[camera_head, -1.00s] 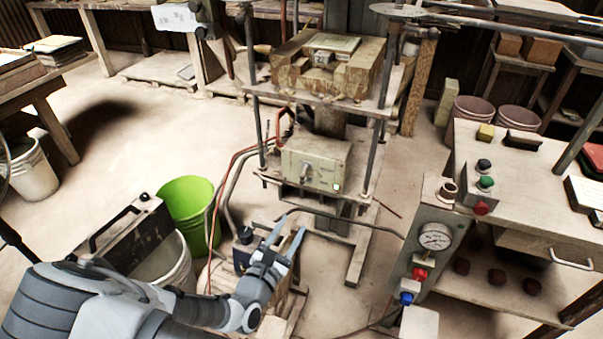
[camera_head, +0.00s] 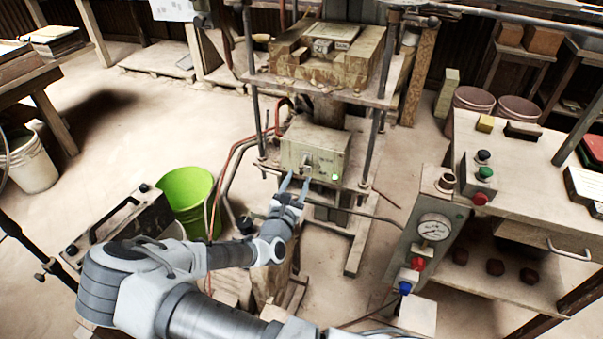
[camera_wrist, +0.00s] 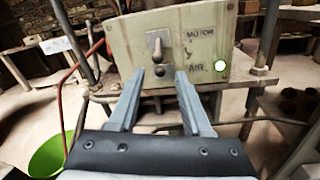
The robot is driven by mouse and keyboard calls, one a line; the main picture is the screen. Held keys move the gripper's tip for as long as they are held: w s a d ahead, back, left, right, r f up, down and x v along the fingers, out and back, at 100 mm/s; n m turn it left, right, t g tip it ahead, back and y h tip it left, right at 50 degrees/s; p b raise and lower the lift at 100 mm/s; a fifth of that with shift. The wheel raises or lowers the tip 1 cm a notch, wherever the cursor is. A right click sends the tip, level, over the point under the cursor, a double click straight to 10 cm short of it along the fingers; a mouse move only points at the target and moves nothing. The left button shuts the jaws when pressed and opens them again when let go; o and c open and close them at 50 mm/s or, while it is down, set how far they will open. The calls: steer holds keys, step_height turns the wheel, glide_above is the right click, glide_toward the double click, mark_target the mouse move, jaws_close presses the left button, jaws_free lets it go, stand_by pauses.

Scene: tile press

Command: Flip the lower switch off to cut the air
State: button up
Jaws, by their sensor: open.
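The switch box (camera_head: 328,148) is a pale grey-green box on the lower shelf of the press. In the wrist view its front (camera_wrist: 200,25) carries the hand-lettered words MOTOR and AIR and a lit green lamp (camera_wrist: 221,67). The upper switch (camera_wrist: 157,46) is a metal toggle beside MOTOR. The lower switch (camera_wrist: 160,71) is a small dark metal piece level with AIR; which way it points is hard to tell. My gripper (camera_head: 297,179) is open and empty in front of the box. In the wrist view its fingertips (camera_wrist: 160,76) stand either side of the lower switch; contact is not clear.
Press posts (camera_head: 371,145) flank the box, and red and grey hoses run along its left. A control panel with a pressure gauge (camera_head: 434,228) stands at right.

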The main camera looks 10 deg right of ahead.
mark_target(301, 174)
steer(key=shift+x, duration=2)
jaws_close()
